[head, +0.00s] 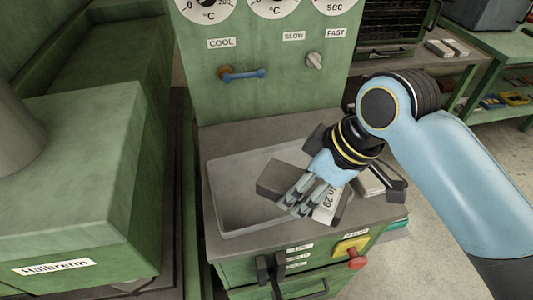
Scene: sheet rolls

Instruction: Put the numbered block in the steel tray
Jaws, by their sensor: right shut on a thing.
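My right gripper (300,198) comes in from the right and is shut on the numbered block (328,203). The block's pale label, reading "No 29" as far as I can tell, shows to the right of the fingers. A dark grey part (281,181) shows to their left and looks like the same block's other end; the fingers hide the middle. The steel tray (228,218) is a shallow grey pan set in the machine's top. The block appears over the tray's right part; I cannot tell its height or whether it touches. My left gripper is out of view.
A panel with dials and a blue-handled lever (242,74) rises behind the tray. A pale object (370,184) lies right of the gripper, partly hidden. A red knob (357,263) and black handles sit at the front. A green machine (80,180) stands left.

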